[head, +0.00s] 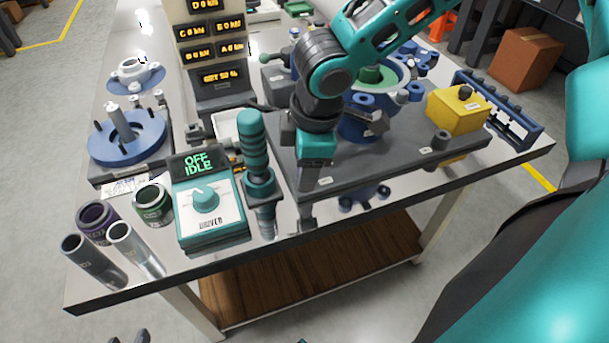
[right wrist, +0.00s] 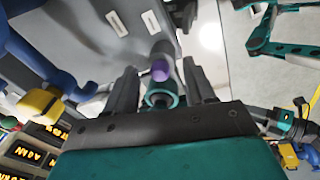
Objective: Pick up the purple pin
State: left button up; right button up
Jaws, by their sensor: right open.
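The purple pin (right wrist: 160,71) shows in the right wrist view as a small round purple end between the two fingers of my right gripper (right wrist: 161,78). A dark teal ring lies just below it in that view. The fingers stand apart on either side of the pin, with gaps visible. In the head view my right gripper (head: 305,185) points down at the front edge of the grey base plate (head: 270,150); I cannot make out the pin there. Two dark tips, likely my left gripper (head: 128,338), show at the bottom edge, mostly cut off.
A teal-handled driver (head: 254,145) stands left of my right gripper, near its control box (head: 205,205). A yellow block (head: 457,112) stands at right.

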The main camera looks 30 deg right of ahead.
grip_shut()
dwell(0.5)
jog(key=shift+r, duration=0.1)
